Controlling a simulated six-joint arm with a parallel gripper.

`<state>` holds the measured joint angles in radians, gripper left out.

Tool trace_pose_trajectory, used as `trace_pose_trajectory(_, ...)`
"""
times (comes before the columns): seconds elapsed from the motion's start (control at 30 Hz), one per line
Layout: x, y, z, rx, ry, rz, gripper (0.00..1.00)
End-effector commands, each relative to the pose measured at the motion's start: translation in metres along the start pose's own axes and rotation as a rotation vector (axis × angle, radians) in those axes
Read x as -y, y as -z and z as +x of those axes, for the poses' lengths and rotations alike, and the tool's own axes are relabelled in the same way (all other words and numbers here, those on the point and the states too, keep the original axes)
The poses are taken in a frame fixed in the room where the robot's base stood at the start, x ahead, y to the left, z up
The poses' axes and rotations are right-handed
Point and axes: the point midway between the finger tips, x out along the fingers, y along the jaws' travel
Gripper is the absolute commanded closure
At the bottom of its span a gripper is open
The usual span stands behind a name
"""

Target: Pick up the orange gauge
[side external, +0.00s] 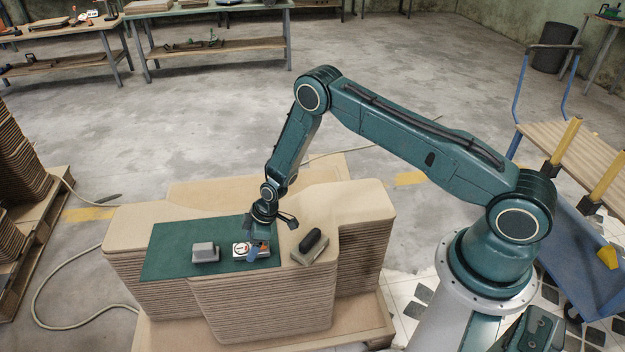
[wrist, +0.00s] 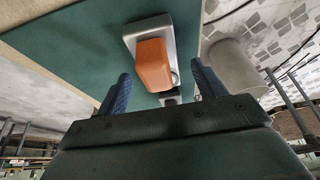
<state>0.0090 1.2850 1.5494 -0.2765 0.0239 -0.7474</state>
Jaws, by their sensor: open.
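The orange gauge (wrist: 153,62) shows in the wrist view as an orange body on a grey metal base. In the side external view, a small white-faced piece with an orange mark (side external: 240,249), which looks like the gauge, sits on the green mat beside my gripper (side external: 257,247). In the wrist view my gripper (wrist: 160,70) is open, with one blue finger on each side of the gauge's near end. A clear gap shows at the left finger. I cannot tell how far the fingertips are above the mat. The gripper partly hides the gauge's right side in the side view.
The green mat (side external: 172,258) lies on stacked curved boards (side external: 262,305). A grey block (side external: 205,252) sits on the mat to the left. A black-handled grey tool (side external: 311,246) rests on the boards to the right. The mat's left part is clear.

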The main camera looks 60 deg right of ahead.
Motion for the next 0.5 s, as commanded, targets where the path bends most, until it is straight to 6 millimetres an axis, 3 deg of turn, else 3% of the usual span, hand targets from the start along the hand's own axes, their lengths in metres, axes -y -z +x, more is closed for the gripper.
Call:
trace_pose_trajectory(0.2,0.000,0.000,0.015,0.000,0.000,-0.001,0.31)
trace_pose_trajectory(0.5,0.000,0.000,0.016,0.000,0.000,-0.001,0.31)
